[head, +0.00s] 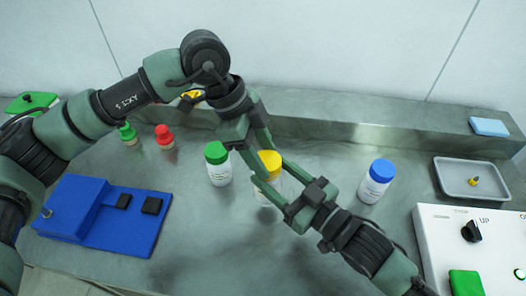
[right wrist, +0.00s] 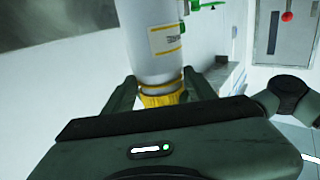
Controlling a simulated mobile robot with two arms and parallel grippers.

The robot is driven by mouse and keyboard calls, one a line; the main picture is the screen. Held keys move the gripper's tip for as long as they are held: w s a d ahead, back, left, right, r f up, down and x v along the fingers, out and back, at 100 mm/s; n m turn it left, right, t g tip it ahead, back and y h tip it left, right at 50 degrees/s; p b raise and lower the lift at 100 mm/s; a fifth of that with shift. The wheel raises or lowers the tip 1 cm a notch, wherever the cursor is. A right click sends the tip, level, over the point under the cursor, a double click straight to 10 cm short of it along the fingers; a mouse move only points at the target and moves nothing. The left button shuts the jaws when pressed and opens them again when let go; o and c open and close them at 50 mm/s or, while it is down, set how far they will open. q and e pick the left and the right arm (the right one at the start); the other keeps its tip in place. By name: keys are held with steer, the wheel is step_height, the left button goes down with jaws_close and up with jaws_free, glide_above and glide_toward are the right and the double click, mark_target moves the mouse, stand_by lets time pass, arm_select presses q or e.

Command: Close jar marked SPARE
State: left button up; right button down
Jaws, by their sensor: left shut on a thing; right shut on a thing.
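My left gripper (head: 262,153) reaches down from behind and is shut at the yellow cap. My right gripper (head: 267,174) comes from the front right and is shut on the jar close under or at the cap; the fingers hide the exact contact.
A green-capped jar (head: 218,165) stands close left, a blue-capped jar (head: 375,182) to the right. A blue stand (head: 95,215), green knob (head: 127,133) and red knob (head: 164,136) are left. A grey tray (head: 462,190) and white control box (head: 450,240) are right. The front middle is clear.

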arm_select(q)
steer(key=shift+a+f, duration=0.15)
steer(key=shift+f, duration=0.25)
steer(key=o, duration=1)
steer(key=shift+s, duration=0.1)
steer(key=shift+a, duration=0.1)
steer(key=shift+v, duration=2.1)
steer(key=shift+r, duration=0.1)
steer(key=c, duration=1)
steer(key=shift+d, duration=0.25)
